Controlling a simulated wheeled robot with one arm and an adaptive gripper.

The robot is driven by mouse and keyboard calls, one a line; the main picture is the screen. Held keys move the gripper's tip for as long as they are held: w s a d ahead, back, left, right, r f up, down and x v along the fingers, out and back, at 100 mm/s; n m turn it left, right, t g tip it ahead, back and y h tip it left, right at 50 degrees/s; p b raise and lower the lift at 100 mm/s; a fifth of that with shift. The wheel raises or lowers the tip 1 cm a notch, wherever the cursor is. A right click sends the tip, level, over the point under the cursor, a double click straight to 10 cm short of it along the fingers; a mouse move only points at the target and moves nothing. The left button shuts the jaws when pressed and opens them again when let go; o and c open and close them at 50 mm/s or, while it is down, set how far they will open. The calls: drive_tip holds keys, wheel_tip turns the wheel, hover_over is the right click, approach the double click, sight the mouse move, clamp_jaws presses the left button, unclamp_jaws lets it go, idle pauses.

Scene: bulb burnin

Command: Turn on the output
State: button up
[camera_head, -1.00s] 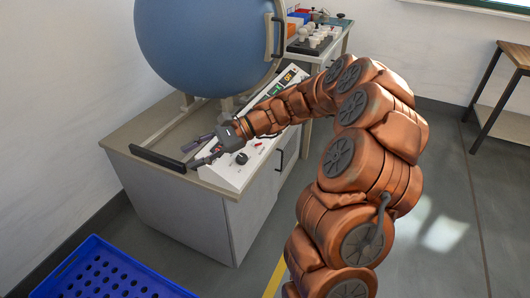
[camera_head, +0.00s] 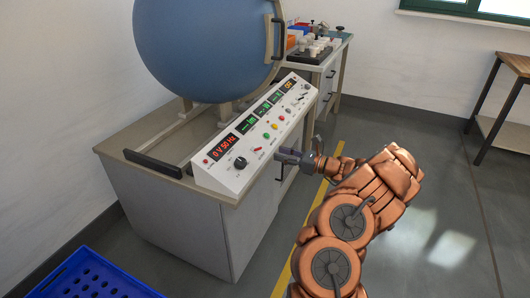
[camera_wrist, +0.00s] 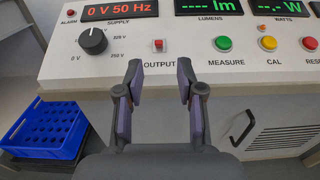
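The sloped control panel (camera_head: 213,174) has a small red OUTPUT switch (camera_wrist: 158,45) in a pale surround, between the black supply knob (camera_wrist: 92,40) and the green MEASURE button (camera_wrist: 224,43). The switch also shows in the head view (camera_head: 257,149). The supply display (camera_wrist: 120,9) reads 0 V 50 Hz. My gripper (camera_wrist: 161,82) is open and empty, its two fingers apart just in front of the panel, with the switch ahead between them. In the head view my gripper (camera_head: 279,153) is at the panel's front edge. I cannot tell which way the switch is set.
A large blue sphere (camera_head: 205,45) stands behind the panel on the cabinet (camera_head: 165,210). A dark handle bar (camera_head: 152,163) is at its left. A yellow CAL button (camera_wrist: 268,42) is right of MEASURE.

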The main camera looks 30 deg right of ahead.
sight(265, 158)
drive_tip(key=shift+x, duration=3.5)
drive_tip(key=shift+c, duration=0.4)
clamp_jaws()
